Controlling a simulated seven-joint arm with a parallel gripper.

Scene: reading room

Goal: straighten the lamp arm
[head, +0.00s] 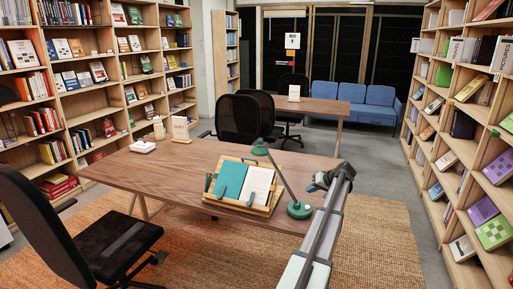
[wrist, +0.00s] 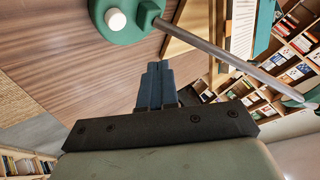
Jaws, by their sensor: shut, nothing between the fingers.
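The desk lamp stands near the right edge of the brown desk, with a round green base (head: 299,210) and a thin grey lamp arm (head: 281,178). The arm leans up and left to a green head (head: 260,149), over the book stand. In the wrist view the base (wrist: 116,22) with a white knob is at the top, and the grey lamp arm (wrist: 225,57) slants down right to the green head (wrist: 312,96). My gripper (head: 317,183) is right of and above the base, apart from the lamp arm. Its blue-grey fingers (wrist: 155,80) are shut and empty.
A wooden book stand (head: 243,188) with an open book is left of the lamp base. A small white object (head: 142,146) and an upright card (head: 180,128) stand at the desk's far left. Black chairs (head: 100,235) surround the desk. Bookshelves line both sides.

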